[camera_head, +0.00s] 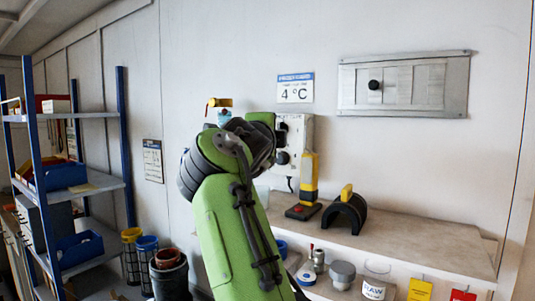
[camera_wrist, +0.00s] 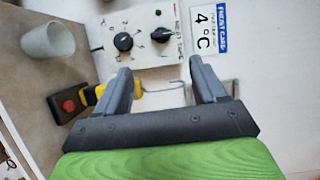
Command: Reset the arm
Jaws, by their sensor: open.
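My green arm rises in front of the bench in the head view and hides part of the control box behind it. My gripper (camera_wrist: 168,85) shows in the wrist view with its two dark fingers spread apart and nothing between them. The fingers point toward the wall below the control box (camera_wrist: 140,30), which carries black knobs. In the head view the gripper itself is hidden behind my arm.
A yellow and black device with a red button (camera_head: 303,211) and a black arched holder (camera_head: 345,214) stand on the bench shelf (camera_head: 420,240). A pale cup (camera_wrist: 48,41) stands left in the wrist view. A blue shelf rack (camera_head: 122,150) is at left.

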